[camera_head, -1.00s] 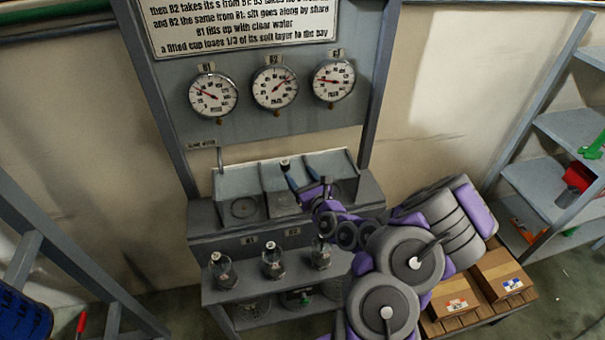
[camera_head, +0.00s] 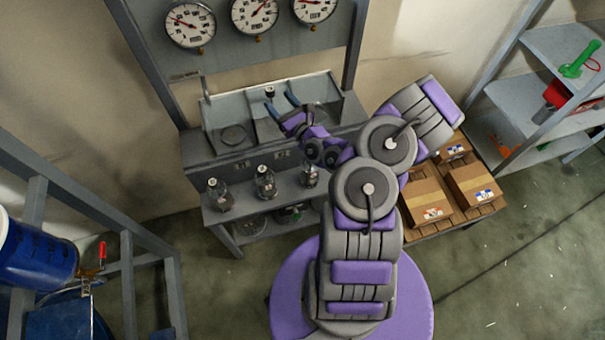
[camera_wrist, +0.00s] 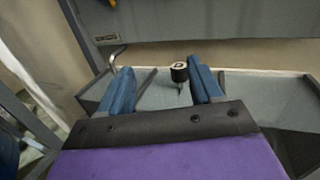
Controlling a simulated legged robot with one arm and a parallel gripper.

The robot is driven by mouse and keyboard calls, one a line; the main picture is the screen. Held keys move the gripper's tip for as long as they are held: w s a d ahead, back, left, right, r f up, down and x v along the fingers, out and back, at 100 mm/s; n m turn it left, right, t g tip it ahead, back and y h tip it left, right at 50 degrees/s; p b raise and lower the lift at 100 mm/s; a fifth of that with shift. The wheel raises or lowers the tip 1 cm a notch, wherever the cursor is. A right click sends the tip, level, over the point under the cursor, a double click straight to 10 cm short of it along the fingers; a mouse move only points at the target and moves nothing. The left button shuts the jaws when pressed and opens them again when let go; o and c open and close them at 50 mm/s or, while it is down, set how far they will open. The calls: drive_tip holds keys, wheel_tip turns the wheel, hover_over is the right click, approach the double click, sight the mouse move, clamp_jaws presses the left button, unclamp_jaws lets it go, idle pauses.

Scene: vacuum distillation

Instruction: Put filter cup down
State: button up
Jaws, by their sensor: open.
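A small dark cylinder with a pale, ringed top (camera_wrist: 179,72) stands upright at the bench's middle bay, a thin stem below it. It may be the filter cup, but I cannot tell for sure. It also shows in the head view (camera_head: 270,92). My gripper (camera_head: 281,104) reaches over the bench with its blue fingers apart. In the wrist view my gripper (camera_wrist: 162,75) frames the cylinder between its fingers, nearer the right one, with a visible gap. Nothing appears gripped. My arm hides much of the right bay.
The bench's left bay has a round plate (camera_head: 234,135). Several glass vessels stand on the lower shelf (camera_head: 240,209). Dials (camera_head: 191,25) hang above. Cardboard boxes (camera_head: 428,193) and grey shelving (camera_head: 555,85) are at right; a blue barrel (camera_head: 38,255) is at left.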

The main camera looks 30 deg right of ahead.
drive_tip(key=s+a+r+n+g+y, duration=0.2)
drive_tip(key=a+r+n+g+y, duration=0.1)
drive_tip(key=a+r+n+y, duration=1.2)
drive_tip(key=s+a+r+n+g+y, duration=0.1)
drive_tip(key=s+a+r+n+g, duration=0.3)
drive_tip(key=s+a+g, duration=0.4)
drive_tip(key=s+a+r+n+g+y, duration=0.25)
drive_tip(key=s+a+n+g, duration=0.25)
drive_tip(key=a, duration=0.4)
drive_tip(key=s+a+f+n+g+h, duration=0.1)
drive_tip(key=s+n+g+h, duration=0.3)
drive_tip(key=s, duration=0.5)
drive_tip(key=s+a+f+n+g+h, duration=0.1)
drive_tip(key=s+f+n+g+h, duration=0.15)
drive_tip(key=s+n+h, duration=0.4)
drive_tip(key=s+d+t+h, duration=0.1)
drive_tip(key=s+d+h, duration=0.3)
drive_tip(key=d, duration=0.4)
drive_tip(key=s+d+t+h, duration=0.1)
drive_tip(key=s+d+h, duration=0.3)
drive_tip(key=d, duration=0.5)
drive_tip(key=shift+s+h, duration=0.15)
drive_tip(key=shift+h, duration=0.35)
